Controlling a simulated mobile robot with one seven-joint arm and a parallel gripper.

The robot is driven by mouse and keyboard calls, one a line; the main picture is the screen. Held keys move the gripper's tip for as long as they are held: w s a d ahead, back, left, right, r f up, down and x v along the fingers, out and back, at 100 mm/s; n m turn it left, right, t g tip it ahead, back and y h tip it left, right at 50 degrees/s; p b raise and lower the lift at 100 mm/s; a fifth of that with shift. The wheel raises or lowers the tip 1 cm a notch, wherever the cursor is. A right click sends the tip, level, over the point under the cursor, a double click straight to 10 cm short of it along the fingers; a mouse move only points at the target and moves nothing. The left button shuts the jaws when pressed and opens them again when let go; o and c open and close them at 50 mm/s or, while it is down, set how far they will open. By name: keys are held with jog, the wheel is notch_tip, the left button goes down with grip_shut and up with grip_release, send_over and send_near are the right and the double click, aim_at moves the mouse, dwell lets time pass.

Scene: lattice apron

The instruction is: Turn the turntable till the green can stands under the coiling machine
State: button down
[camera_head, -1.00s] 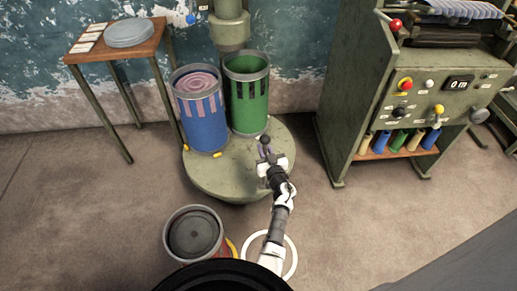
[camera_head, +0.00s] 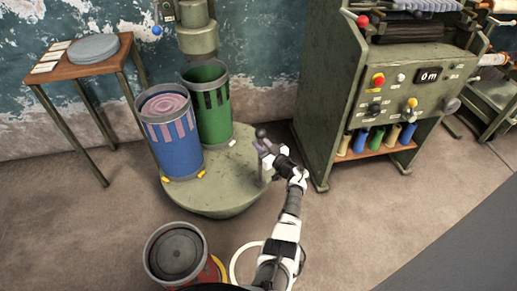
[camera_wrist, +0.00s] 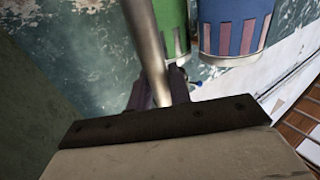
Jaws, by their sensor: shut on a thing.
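The round grey-green turntable (camera_head: 215,192) stands on the floor. The green can (camera_head: 214,118) stands at its back, its open mouth just below and slightly right of the coiling machine's head (camera_head: 197,40); I cannot tell if it is centred. The blue can (camera_head: 178,152), with pink coils inside, stands at the turntable's left. My gripper (camera_head: 266,150) is shut on the dark-knobbed handle post (camera_head: 261,133) at the turntable's right edge. In the wrist view the metal post (camera_wrist: 147,45) runs between the jaws, with parts of both cans beyond.
A small table (camera_head: 58,67) stands at the left. A large green machine cabinet (camera_head: 330,100) stands close to the turntable's right.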

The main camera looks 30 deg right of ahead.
jog(key=shift+w+d+r, duration=0.2)
jog(key=shift+d, duration=0.1)
jog(key=c, duration=1.3)
grip_release()
jog(key=shift+f, duration=0.15)
jog(key=shift+c, duration=0.2)
jog(key=s+d+p, duration=0.2)
jog(key=s+p, duration=0.1)
jog(key=s, duration=1)
jog(key=shift+s+d, duration=0.25)
jog(key=shift+s, duration=0.05)
jog(key=shift+w, duration=0.1)
